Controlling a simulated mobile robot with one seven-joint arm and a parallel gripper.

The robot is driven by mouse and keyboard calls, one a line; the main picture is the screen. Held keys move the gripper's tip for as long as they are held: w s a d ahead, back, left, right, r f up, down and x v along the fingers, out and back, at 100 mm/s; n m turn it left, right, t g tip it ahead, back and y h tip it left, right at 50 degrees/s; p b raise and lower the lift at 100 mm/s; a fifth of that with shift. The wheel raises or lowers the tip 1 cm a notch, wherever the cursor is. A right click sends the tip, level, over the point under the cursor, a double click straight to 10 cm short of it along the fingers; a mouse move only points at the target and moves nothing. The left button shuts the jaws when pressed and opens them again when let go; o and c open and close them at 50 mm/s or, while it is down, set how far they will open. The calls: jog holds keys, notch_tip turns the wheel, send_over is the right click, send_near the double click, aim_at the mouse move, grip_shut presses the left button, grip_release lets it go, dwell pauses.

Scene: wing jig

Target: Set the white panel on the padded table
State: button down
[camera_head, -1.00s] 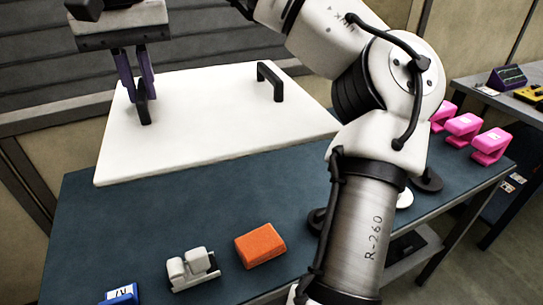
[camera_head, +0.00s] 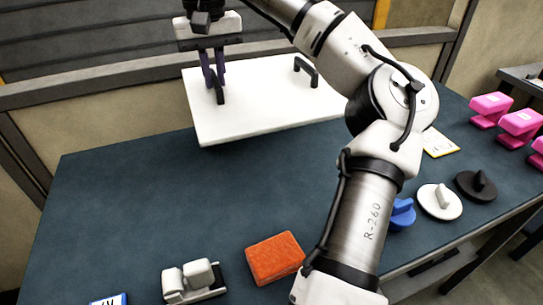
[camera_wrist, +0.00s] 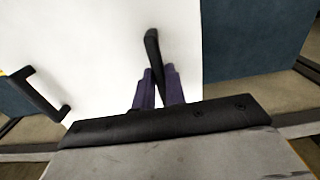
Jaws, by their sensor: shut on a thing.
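The white panel (camera_head: 260,110) is a flat board with two black handles. My gripper (camera_head: 215,88) is shut on the left handle in the head view; the right handle (camera_head: 307,70) is free. The wrist view shows the purple fingers of my gripper (camera_wrist: 158,80) around the black handle, above the white panel (camera_wrist: 90,50). The padded table (camera_head: 120,200) has a dark blue top. The panel is over its back part, and its far side reaches past the back edge. I cannot tell whether the panel touches the table.
An orange block (camera_head: 275,258) and a grey-white fixture (camera_head: 193,281) sit near the table front. Blue (camera_head: 402,214), white (camera_head: 440,201) and black (camera_head: 475,186) knobbed discs and a yellow-white card (camera_head: 438,142) lie right. Pink clamps (camera_head: 518,123) stand far right.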

notch_tip(320, 180, down, 20)
jog(key=shift+r+p, duration=0.1)
jog(key=shift+p, duration=0.6)
jog(key=c, duration=1.8)
grip_release()
jog(key=shift+c, duration=0.2)
jog(key=o, duration=0.4)
notch_tip(320, 180, up, 12)
jog(key=shift+a+b, duration=0.1)
jog(key=shift+b, duration=0.5)
